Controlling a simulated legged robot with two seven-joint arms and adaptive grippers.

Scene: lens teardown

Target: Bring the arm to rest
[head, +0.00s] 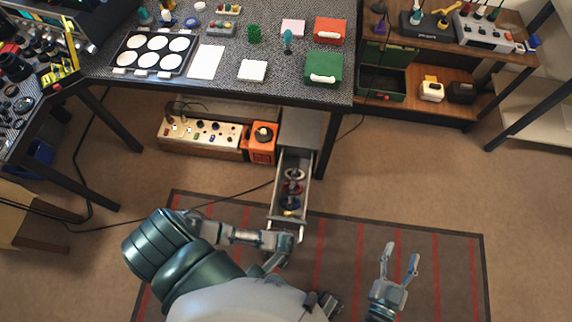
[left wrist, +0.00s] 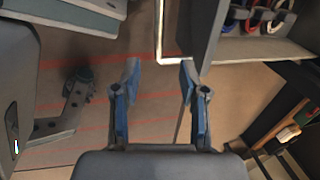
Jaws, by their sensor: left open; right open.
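My right gripper (head: 402,252) is open and empty above the striped rug, in the lower right of the head view. My left arm reaches across to the front of an open drawer (head: 278,207). In the head view its gripper is hard to make out beside the drawer front. In the left wrist view my left gripper (left wrist: 159,72) is open, with nothing between its fingers. The drawer's metal handle (left wrist: 159,30) shows just beyond the fingertips, and the drawer (left wrist: 290,48) with ring-shaped parts lies to the right. I cannot tell whether a finger touches the drawer front.
The dark speckled workbench (head: 273,92) carries a lens tray (head: 120,62), a red box (head: 330,30) and a green box (head: 323,70). The rug (head: 340,262) right of the drawer is clear.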

